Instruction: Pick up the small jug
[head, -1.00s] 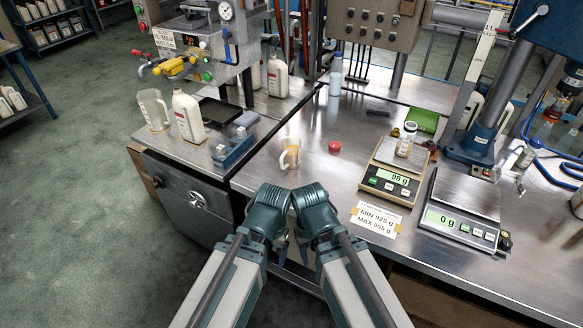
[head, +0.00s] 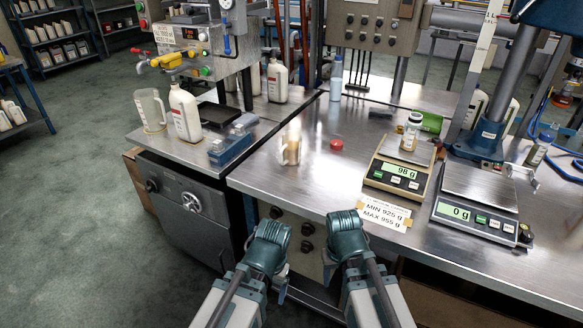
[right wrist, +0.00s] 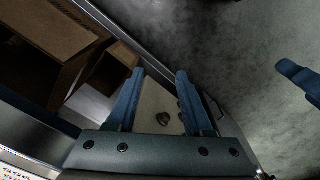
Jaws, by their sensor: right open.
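The small jug (head: 291,150) stands upright on the steel bench in the head view, clear with an amber tint and a handle at its lower left. Both grippers are below and in front of the bench edge, apart from the jug. My right gripper (head: 329,264) points down in the head view; in the right wrist view its blue fingers (right wrist: 158,95) are spread with nothing between them. My left gripper (head: 283,286) is mostly hidden behind its own wrist. A blue finger at the right edge of the right wrist view appears to be the left gripper's.
A red cap (head: 336,145) lies right of the jug. Two scales (head: 401,178) (head: 474,213) stand farther right, the nearer-left one bearing a small bottle (head: 411,132). A larger jug (head: 150,110) and white bottle (head: 185,114) stand left. The bench's front edge lies before my arms.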

